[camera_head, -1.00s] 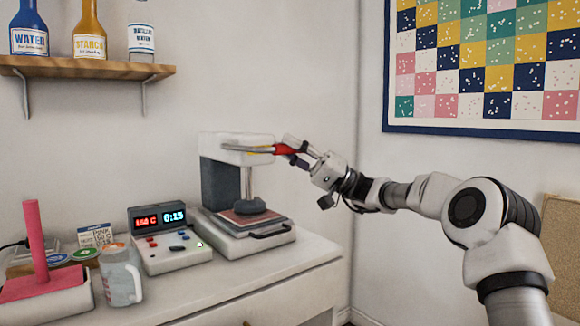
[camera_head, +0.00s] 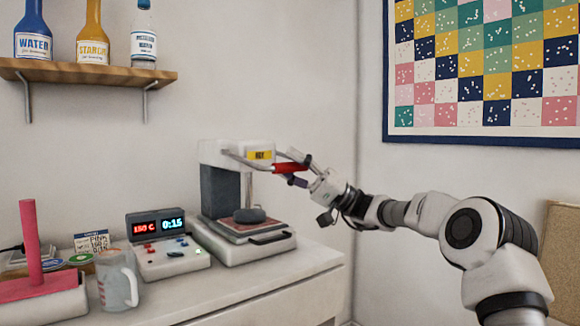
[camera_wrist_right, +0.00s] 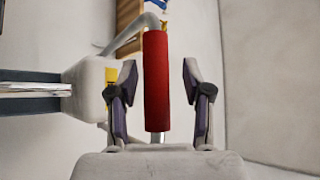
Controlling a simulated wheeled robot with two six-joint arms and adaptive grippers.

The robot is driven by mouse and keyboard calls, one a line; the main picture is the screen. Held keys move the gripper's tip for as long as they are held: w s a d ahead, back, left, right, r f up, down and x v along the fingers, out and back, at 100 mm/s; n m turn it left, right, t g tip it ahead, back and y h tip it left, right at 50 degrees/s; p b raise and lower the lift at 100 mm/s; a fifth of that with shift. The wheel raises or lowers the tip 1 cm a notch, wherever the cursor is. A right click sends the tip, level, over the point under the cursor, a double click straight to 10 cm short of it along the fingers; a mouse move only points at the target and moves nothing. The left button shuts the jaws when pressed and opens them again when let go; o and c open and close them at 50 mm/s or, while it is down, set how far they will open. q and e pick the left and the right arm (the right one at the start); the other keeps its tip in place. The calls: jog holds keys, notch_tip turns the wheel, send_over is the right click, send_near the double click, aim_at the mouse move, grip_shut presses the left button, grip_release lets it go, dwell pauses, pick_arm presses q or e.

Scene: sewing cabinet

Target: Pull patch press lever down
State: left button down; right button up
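The patch press (camera_head: 221,187) stands on the cabinet top, with a white head, a dark column and a dark round pad (camera_head: 249,215) low over its base plate. Its lever has grey arms and a red grip (camera_head: 290,168), tilted a little downward to the right. My right gripper (camera_head: 296,169) is at the red grip. In the right wrist view, its two fingers (camera_wrist_right: 157,95) stand on either side of the red grip (camera_wrist_right: 156,80), with visible gaps, so it is open around it. My left gripper is not in view.
A control box (camera_head: 168,245) with lit displays is left of the press. A shelf (camera_head: 90,72) with bottles hangs above. The cabinet top (camera_head: 225,284) in front of the press is clear.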

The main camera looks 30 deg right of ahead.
jog(key=v, duration=1.2)
